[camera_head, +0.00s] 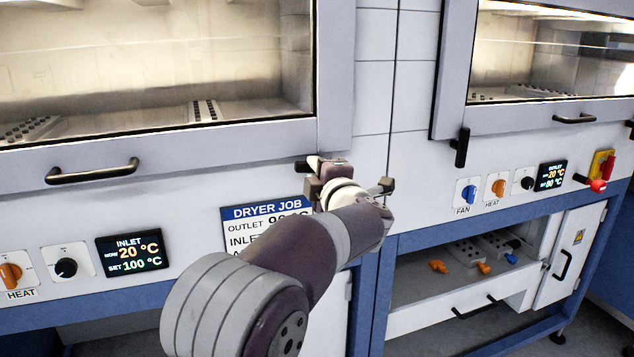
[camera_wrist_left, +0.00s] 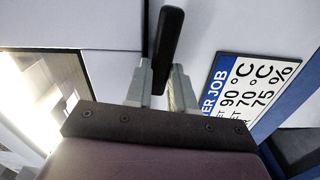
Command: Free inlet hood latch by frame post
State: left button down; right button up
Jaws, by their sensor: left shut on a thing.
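The inlet hood latch is a black bar (camera_wrist_left: 168,45) in the left wrist view, on the pale panel beside the dryer job sign. My left gripper (camera_wrist_left: 160,88) has its two grey fingers on either side of the bar's near end, shut on it. In the head view my left gripper (camera_head: 325,172) is at the lower right corner of the left hood (camera_head: 335,90), above the sign (camera_head: 265,212). My wrist hides most of the latch there. The frame post (camera_head: 372,300) is blue and stands below the gripper. My right gripper is not in view.
The left hood has a black bar handle (camera_head: 92,173). A similar black latch (camera_head: 461,148) stands upright at the right hood. Knobs and an inlet display (camera_head: 132,252) line the left panel. An open drawer (camera_head: 460,303) juts out at lower right.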

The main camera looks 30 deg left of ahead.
pick_arm(q)
jog(key=shift+f+n+b, duration=0.25)
jog(key=shift+n+b, duration=0.25)
jog(key=shift+n, duration=0.1)
jog(key=c, duration=1)
grip_release()
jog(key=shift+o, duration=0.2)
jog(key=shift+r, duration=0.1)
jog(key=v, duration=1.2)
jog(key=shift+s+d, duration=0.2)
jog(key=shift+d, duration=0.1)
